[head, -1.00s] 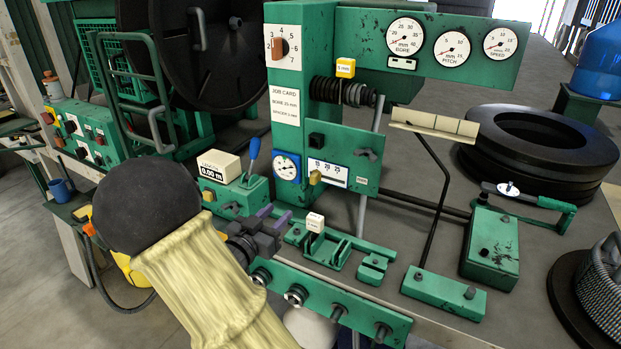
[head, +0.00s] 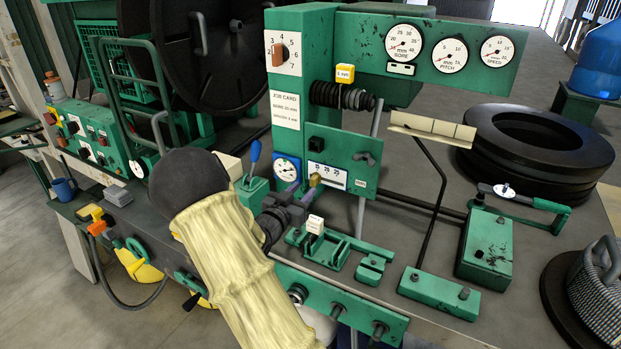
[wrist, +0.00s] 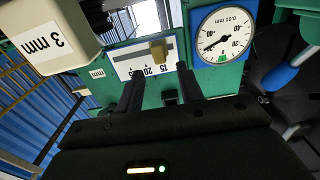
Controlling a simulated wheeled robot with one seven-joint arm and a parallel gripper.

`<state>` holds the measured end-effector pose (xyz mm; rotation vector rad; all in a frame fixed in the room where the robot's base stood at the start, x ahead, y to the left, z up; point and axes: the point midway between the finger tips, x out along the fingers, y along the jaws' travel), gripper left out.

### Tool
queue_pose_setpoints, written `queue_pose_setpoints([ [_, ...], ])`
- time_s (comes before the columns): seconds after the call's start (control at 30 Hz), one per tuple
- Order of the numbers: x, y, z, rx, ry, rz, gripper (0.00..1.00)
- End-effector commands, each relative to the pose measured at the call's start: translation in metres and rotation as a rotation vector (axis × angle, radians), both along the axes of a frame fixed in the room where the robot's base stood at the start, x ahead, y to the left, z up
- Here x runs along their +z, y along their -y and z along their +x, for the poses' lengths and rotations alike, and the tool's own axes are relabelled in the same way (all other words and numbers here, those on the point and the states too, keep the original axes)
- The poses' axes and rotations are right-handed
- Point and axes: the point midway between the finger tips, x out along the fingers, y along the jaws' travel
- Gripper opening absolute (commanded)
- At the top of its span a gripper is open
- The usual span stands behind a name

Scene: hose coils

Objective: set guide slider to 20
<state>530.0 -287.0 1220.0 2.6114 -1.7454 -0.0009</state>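The guide slider's brass knob (head: 316,180) sits on a white scale plate (head: 336,181) on the green panel. In the wrist view the knob (wrist: 158,51) is on the scale (wrist: 124,66), close to the 15 mark; its exact reading is unclear. My gripper (head: 300,191) is just in front of the knob, lower left of it in the head view. In the wrist view my gripper (wrist: 160,70) is open, its two dark fingers apart with the knob in line with the gap. I see no clear contact, and nothing is held.
A round gauge (head: 288,169) is beside the scale. A white-topped block (head: 315,224) stands on green fixtures below; a block marked 3 mm (wrist: 45,42) shows close in the wrist view. A blue-handled lever (head: 253,158) is left of my gripper. A cream tray (head: 432,128) extends to the right.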

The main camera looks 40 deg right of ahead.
Motion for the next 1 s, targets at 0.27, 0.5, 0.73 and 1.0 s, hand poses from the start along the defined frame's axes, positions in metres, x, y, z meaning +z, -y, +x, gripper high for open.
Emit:
queue_pose_setpoints([
  [0.27,0.002,0.041,0.017,-0.002,-0.001,0.0,0.37],
  [0.5,0.0,0.05,0.021,0.0,0.0,0.0,0.37],
  [0.73,0.0,0.05,0.021,0.0,0.001,0.0,0.26],
  [1.0,0.0,0.05,0.021,0.0,0.001,0.0,0.0],
])
